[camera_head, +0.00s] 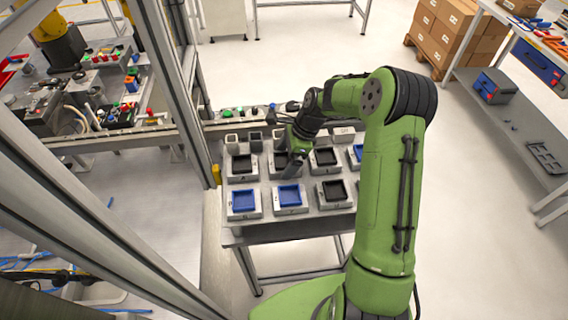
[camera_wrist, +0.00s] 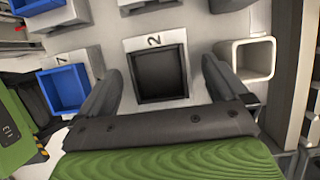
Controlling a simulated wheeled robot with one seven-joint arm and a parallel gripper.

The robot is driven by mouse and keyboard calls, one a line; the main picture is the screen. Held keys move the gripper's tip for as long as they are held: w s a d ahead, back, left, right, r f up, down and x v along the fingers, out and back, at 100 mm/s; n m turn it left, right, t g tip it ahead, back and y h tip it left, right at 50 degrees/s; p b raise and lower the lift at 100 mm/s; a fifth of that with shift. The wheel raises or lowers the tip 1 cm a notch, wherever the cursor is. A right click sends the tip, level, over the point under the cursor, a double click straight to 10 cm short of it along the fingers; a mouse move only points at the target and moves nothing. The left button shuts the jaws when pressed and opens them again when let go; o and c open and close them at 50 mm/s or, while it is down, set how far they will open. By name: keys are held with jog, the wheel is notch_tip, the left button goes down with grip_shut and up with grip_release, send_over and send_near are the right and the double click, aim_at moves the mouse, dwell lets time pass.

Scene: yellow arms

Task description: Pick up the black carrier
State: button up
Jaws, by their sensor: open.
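In the wrist view a square black carrier (camera_wrist: 158,75) sits in a light holder marked 2 (camera_wrist: 158,41). My gripper (camera_wrist: 162,68) is open, with one finger to the left of this carrier and one to the right. Nothing is held between them. In the head view my gripper (camera_head: 293,165) is low over the back row of the table, and it partly hides a black carrier (camera_head: 279,160) there. Other black carriers stand at the back left (camera_head: 242,164), back right (camera_head: 326,157) and front right (camera_head: 335,190).
Blue carriers stand in the front row (camera_head: 243,201) (camera_head: 289,195); one marked 1 is at left in the wrist view (camera_wrist: 64,89). A pale square cup (camera_wrist: 247,59) is close to the right finger. A metal frame post (camera_head: 170,80) rises left of the table (camera_head: 290,226).

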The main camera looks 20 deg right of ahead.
jog(key=c, duration=1.3)
